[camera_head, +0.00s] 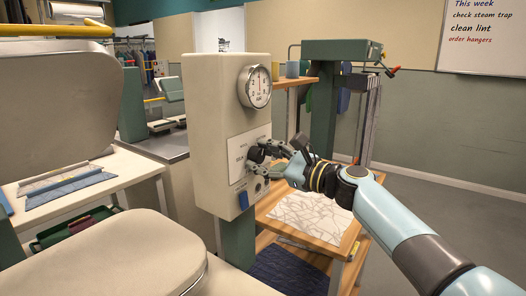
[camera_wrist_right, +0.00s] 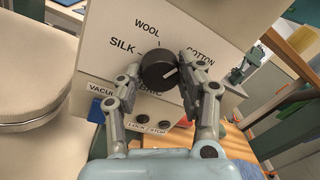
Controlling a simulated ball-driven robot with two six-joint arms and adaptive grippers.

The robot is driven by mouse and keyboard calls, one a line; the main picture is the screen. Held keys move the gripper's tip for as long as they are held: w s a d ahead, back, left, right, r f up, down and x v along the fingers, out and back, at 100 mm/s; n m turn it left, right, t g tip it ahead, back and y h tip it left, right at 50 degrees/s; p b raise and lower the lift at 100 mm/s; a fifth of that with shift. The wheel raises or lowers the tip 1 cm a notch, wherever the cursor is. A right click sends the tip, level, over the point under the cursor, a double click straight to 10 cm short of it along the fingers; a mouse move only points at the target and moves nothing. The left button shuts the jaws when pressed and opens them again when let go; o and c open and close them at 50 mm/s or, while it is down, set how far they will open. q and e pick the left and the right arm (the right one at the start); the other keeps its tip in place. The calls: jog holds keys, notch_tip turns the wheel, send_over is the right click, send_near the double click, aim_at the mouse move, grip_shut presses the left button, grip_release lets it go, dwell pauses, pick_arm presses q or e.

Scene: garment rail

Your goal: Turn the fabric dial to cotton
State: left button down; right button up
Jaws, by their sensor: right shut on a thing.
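The fabric dial is a round black knob (camera_wrist_right: 158,70) with a white pointer line, on a cream control box (camera_head: 212,120). Labels SILK, WOOL and COTTON (camera_wrist_right: 200,57) stand around it. The pointer line sits on the knob's right half and slants up to the right, toward the COTTON side; I cannot tell if it meets the mark exactly. My right gripper (camera_wrist_right: 164,82) is shut on the dial, one finger on each side; it also shows in the head view (camera_head: 262,155). Its right finger hides the panel near COTTON. My left gripper is not in view.
A pressure gauge (camera_head: 256,86) sits above the dial. Below it are two small buttons (camera_wrist_right: 151,123) marked LOCK and STOP, and a blue switch (camera_head: 243,199). A wooden shelf (camera_head: 290,240) with a patterned sheet lies beneath my right arm. A padded press board (camera_head: 110,255) stands at front left.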

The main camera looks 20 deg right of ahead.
jog(key=shift+f+m+p, duration=0.15)
jog(key=shift+m+p, duration=0.15)
jog(key=shift+m, duration=0.3)
jog(key=o, duration=1.1)
jog(key=shift+o, duration=0.3)
jog(key=v, duration=1.2)
jog(key=shift+d, duration=0.1)
